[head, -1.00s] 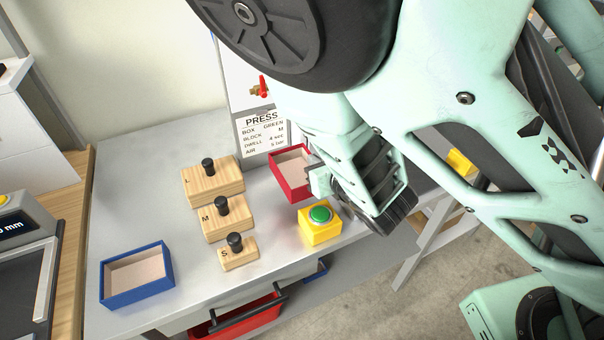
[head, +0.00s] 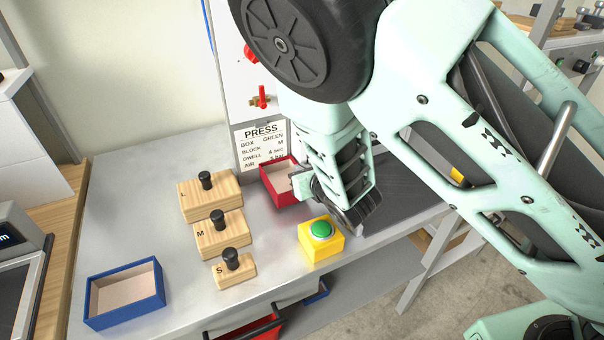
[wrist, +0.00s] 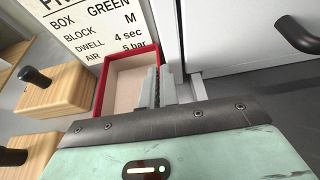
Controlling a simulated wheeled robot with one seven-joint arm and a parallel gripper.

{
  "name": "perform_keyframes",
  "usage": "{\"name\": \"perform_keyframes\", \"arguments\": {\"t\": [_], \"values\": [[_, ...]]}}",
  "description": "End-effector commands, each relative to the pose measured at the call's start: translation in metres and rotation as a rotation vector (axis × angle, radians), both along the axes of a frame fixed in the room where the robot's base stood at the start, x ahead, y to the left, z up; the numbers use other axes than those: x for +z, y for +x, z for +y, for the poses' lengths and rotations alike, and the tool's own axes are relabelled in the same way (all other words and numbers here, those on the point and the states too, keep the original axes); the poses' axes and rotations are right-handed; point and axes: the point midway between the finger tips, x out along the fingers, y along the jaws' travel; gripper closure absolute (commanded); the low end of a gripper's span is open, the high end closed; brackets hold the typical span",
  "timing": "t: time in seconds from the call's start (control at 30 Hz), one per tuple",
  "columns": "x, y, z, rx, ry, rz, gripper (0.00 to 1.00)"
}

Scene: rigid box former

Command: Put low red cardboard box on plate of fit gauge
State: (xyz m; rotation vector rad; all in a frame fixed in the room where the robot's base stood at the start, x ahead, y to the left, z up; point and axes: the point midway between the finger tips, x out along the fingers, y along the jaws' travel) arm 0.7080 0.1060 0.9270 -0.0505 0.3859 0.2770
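The low red cardboard box (head: 283,201), open-topped with a pale inside, is at the back of the grey bench by the press sign. In the wrist view the box (wrist: 103,92) lies just ahead of my gripper (wrist: 163,86). The fingers are close together at its right wall, one inside and one outside, and look shut on it. In the head view my gripper (head: 306,187) is at the box's right side, partly hidden by my arm. The fit gauge (head: 12,237) is cut off at the left edge, with a dark flat surface (head: 18,290) below its display.
Wooden blocks L (head: 190,199), M (head: 208,236) and S (head: 226,272) stand left of the red box. A blue box (head: 95,312) is front left. A yellow button housing (head: 318,250) with a green button is in front of the gripper. Bare bench lies left of the blocks.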

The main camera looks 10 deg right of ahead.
Motion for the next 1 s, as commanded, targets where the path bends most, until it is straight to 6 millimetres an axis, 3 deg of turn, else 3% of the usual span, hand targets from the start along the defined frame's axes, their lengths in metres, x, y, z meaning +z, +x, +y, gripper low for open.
{"name": "perform_keyframes", "arguments": {"t": [0.13, 0.53, 0.6, 0.63, 1.0], "values": [[-0.017, 0.000, -0.001, -0.001, -0.002, 0.001, 1.00], [-0.022, 0.000, 0.000, 0.000, 0.000, -0.001, 1.00], [-0.021, 0.000, 0.000, 0.000, 0.000, -0.001, 0.78], [-0.021, 0.000, 0.000, 0.000, 0.000, -0.001, 0.76], [-0.017, -0.003, -0.001, 0.001, 0.000, 0.000, 0.76]]}}
